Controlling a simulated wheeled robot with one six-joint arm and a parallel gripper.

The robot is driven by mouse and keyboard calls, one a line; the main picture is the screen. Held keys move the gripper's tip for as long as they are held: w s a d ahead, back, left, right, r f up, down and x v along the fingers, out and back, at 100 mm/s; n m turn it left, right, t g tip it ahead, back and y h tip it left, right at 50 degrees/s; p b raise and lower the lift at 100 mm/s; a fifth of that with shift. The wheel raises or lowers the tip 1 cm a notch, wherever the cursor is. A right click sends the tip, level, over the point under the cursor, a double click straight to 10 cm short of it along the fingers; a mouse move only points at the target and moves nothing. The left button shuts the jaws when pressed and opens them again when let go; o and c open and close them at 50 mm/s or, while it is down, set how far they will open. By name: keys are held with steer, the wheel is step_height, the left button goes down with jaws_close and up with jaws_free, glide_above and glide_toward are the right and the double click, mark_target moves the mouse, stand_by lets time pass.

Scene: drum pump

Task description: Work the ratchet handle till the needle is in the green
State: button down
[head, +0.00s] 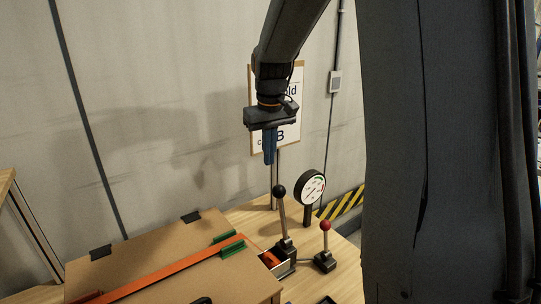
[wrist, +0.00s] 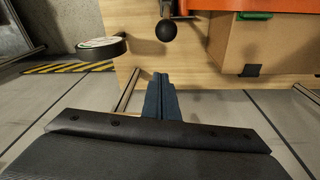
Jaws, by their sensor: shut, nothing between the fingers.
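The ratchet handle (head: 281,212) stands nearly upright on its base behind the cardboard box, topped by a black ball knob (head: 279,191). The black knob also shows near the top of the wrist view (wrist: 166,30). The round gauge (head: 313,187) stands on a post right of the handle. It has a green zone at its upper edge; the needle is too small to read surely. In the wrist view the gauge (wrist: 102,48) shows edge-on at left. My gripper (head: 269,158) is shut and empty, pointing down, above the handle and apart from it.
A red-knobbed lever (head: 325,226) stands right of the handle. A cardboard box (head: 190,262) with an orange bar (head: 175,268) and green clips (head: 232,249) fills the front left of the wooden table (head: 337,272). A sign (head: 291,129) stands behind my gripper.

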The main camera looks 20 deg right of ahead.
step_height(320, 180, down, 7)
steer(key=s+p, duration=0.3)
steer(key=shift+d+r+p, duration=0.15)
steer(key=shift+r+p, duration=0.05)
steer(key=shift+p, duration=0.1)
stand_by(0.4)
